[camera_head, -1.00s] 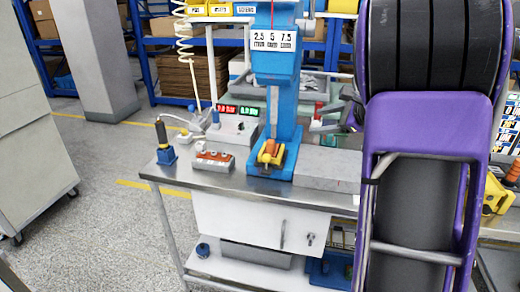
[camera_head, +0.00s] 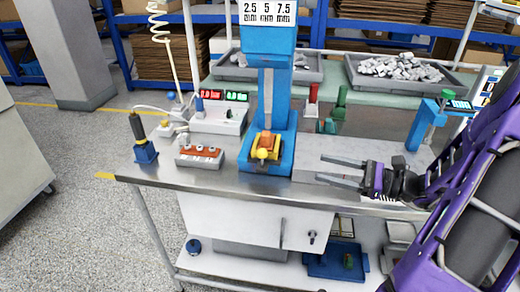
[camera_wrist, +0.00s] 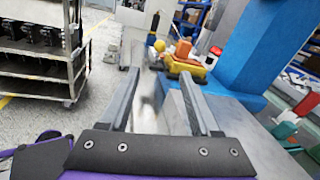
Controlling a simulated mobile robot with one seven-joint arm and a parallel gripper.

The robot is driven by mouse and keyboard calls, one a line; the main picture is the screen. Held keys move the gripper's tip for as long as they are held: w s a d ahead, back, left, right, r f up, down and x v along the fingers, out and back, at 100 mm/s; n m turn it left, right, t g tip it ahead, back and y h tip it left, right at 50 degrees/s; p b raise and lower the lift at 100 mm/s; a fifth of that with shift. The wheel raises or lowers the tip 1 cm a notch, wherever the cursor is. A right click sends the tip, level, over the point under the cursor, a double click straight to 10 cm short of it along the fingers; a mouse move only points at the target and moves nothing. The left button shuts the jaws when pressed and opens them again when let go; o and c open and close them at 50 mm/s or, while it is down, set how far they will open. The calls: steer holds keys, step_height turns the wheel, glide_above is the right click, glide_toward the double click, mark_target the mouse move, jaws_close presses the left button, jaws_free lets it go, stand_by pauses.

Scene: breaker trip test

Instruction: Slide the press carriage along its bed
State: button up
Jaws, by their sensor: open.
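The press carriage (camera_head: 266,147) is a small yellow and orange block with a yellow ball knob. It sits at the foot of the blue press (camera_head: 279,95), on its blue bed (camera_head: 248,163). My gripper (camera_head: 320,168) is open and empty, low over the bench to the right of the press, its fingers pointing left toward the carriage. A clear gap separates fingertips and carriage. In the wrist view the carriage (camera_wrist: 184,64) shows ahead, just beyond the right finger. The bed's far side is hidden.
The steel bench (camera_head: 215,182) holds a box with red and green displays (camera_head: 218,115), a strip with orange top (camera_head: 200,156) and a blue stand with a black handle (camera_head: 142,140). A grey block (camera_head: 345,155) lies behind my gripper. The bench's front edge is clear.

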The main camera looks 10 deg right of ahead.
mark_target(262, 154)
steer(key=b+x, duration=0.1)
steer(key=x, duration=1.6)
steer(key=shift+a+b, duration=0.2)
steer(key=shift+b, duration=0.1)
jaws_close()
stand_by(0.6)
